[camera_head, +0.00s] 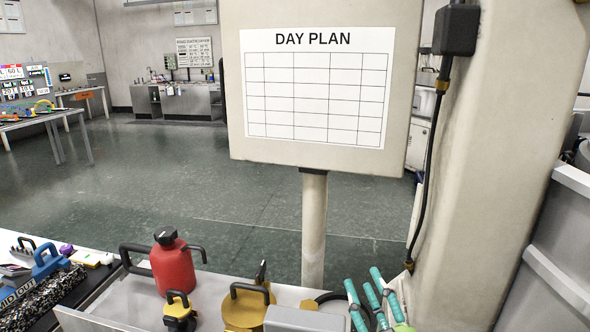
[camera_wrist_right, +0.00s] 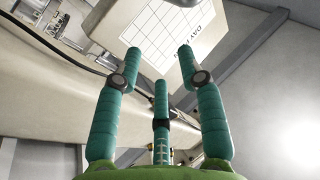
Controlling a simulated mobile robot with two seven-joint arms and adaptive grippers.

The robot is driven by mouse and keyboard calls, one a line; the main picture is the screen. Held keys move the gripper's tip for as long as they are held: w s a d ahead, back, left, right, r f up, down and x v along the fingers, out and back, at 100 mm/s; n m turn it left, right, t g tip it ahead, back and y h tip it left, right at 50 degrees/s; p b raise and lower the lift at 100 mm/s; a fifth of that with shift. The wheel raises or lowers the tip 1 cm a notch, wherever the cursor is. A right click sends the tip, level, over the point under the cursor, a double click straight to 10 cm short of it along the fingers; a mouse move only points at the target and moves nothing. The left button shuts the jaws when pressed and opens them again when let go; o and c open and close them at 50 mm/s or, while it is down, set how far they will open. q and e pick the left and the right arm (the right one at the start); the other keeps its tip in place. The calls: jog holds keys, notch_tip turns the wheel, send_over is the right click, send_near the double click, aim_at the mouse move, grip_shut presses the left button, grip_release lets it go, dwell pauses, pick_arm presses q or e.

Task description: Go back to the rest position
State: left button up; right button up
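My right gripper (camera_head: 364,282) shows at the bottom of the head view, right of centre, with teal fingers pointing up. In the right wrist view its three fingers (camera_wrist_right: 160,65) are spread apart with nothing between them, so it is open and empty. My left gripper is not in view.
A day plan board (camera_head: 316,90) stands on a post ahead, and a thick pale column (camera_head: 495,150) rises close on the right. Below are a red canister (camera_head: 172,268), a yellow tool (camera_head: 244,308) and a blue-handled item (camera_head: 48,263). Open floor (camera_head: 150,180) lies beyond.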

jog(key=s+d+f+m+g+h, duration=0.1)
jog(key=s+d+f+g+h, duration=0.25)
jog(key=f, duration=0.55)
jog(key=s+d+f+m+g+h, duration=0.1)
jog(key=s+d+f+g+h, duration=0.2)
jog(key=f, duration=0.6)
jog(key=s+f+n+g+y, duration=0.2)
jog(key=s+f+g, duration=1)
jog(key=s, duration=0.5)
notch_tip(320, 180, down, 21)
jog(key=s, duration=0.1)
jog(key=s+d+f, duration=0.1)
jog(key=s+f, duration=0.6)
jog(key=f, duration=0.1)
jog(key=s+d+f, duration=0.2)
jog(key=s+f, duration=0.5)
jog(key=s, duration=0.1)
jog(key=shift+s+d+f+g, duration=0.3)
jog(key=shift+f+g, duration=0.05)
jog(key=shift+f, duration=0.05)
